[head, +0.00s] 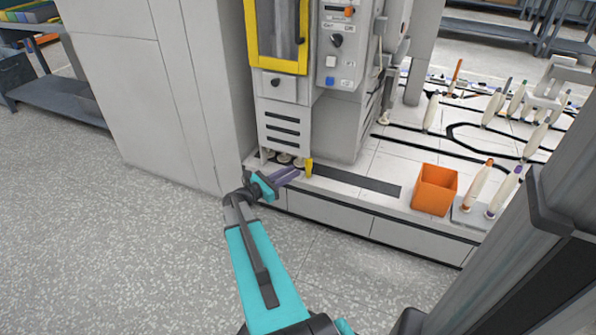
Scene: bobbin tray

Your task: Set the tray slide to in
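My gripper (288,176), with a teal body and purple-grey fingers, reaches to the front edge of the white machine base at the machine's foot. Its fingertips end just left of a small yellow upright piece (309,168); I cannot tell whether they touch it. I cannot tell whether the fingers are open or shut. The yellow piece stands at the left end of a dark flat strip (355,181), which may be the tray slide's track. Several small pale round pieces (284,158) sit behind the fingers, under the machine's slotted front, partly hidden.
The machine has a yellow-framed window (277,66) and a control panel (332,48) with knobs and a blue button. An orange bin (434,190) and several pale bobbins (476,187) stand on the base to the right. A grey cabinet (141,80) stands left. The speckled floor in front is clear.

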